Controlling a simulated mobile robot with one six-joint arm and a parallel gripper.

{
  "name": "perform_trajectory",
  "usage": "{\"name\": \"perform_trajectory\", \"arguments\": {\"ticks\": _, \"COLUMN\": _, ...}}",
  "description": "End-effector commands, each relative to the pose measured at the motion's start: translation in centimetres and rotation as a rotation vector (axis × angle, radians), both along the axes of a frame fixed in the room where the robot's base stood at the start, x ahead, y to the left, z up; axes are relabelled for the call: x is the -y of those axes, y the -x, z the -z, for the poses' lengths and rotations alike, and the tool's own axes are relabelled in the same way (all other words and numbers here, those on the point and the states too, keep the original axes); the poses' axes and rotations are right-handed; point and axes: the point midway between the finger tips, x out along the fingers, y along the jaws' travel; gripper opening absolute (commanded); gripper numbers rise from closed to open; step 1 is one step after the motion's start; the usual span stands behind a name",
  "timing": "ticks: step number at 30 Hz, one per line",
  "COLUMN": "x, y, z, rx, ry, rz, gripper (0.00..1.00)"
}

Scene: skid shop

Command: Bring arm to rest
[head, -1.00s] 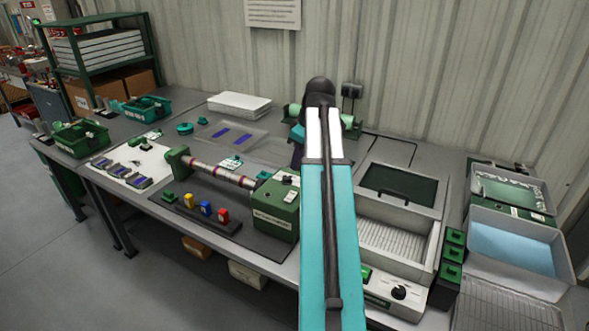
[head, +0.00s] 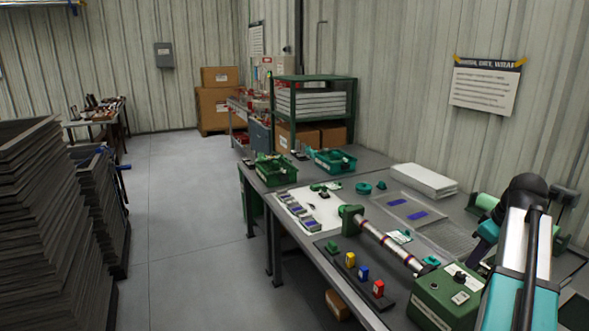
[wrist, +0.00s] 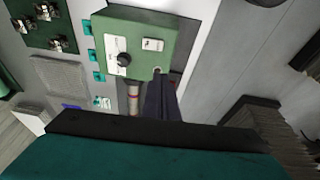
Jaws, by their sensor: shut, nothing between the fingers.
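My arm (head: 520,270) shows at the right edge of the head view, teal and white with a black joint, raised over the right part of the workbench (head: 392,322). In the wrist view my gripper (wrist: 160,98) shows as dark fingers, shut together with nothing held. In that view the fingers lie in front of the edge of the green machine box (wrist: 140,42), which has a black knob. I cannot tell if they touch it. In the head view my gripper cannot be made out.
The green box (head: 436,300) carries a striped roller (head: 385,243). A rack with coloured blocks (head: 363,272), green bins (head: 276,170) and a white stack (head: 424,181) stand on the bench. Dark stacked trays (head: 35,230) stand at left. The floor (head: 190,220) between is clear.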

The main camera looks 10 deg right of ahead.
Motion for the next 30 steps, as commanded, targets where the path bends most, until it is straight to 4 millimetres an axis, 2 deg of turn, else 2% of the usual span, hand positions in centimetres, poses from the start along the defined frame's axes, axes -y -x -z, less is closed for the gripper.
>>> {"name": "perform_trajectory", "arguments": {"ticks": 6, "x": -4.3, "y": -3.1, "z": 5.0, "rx": -0.056, "ry": -0.053, "rz": -0.082, "gripper": 0.0}}
{"name": "perform_trajectory", "arguments": {"ticks": 13, "x": -9.6, "y": -4.9, "z": 11.3, "rx": -0.133, "ry": -0.113, "rz": -0.164, "gripper": 0.0}}
{"name": "perform_trajectory", "arguments": {"ticks": 21, "x": -15.6, "y": -5.4, "z": 18.4, "rx": -0.229, "ry": -0.168, "rz": -0.25, "gripper": 0.0}}
{"name": "perform_trajectory", "arguments": {"ticks": 30, "x": -22.0, "y": -4.4, "z": 26.1, "rx": -0.336, "ry": -0.208, "rz": -0.322, "gripper": 0.0}}
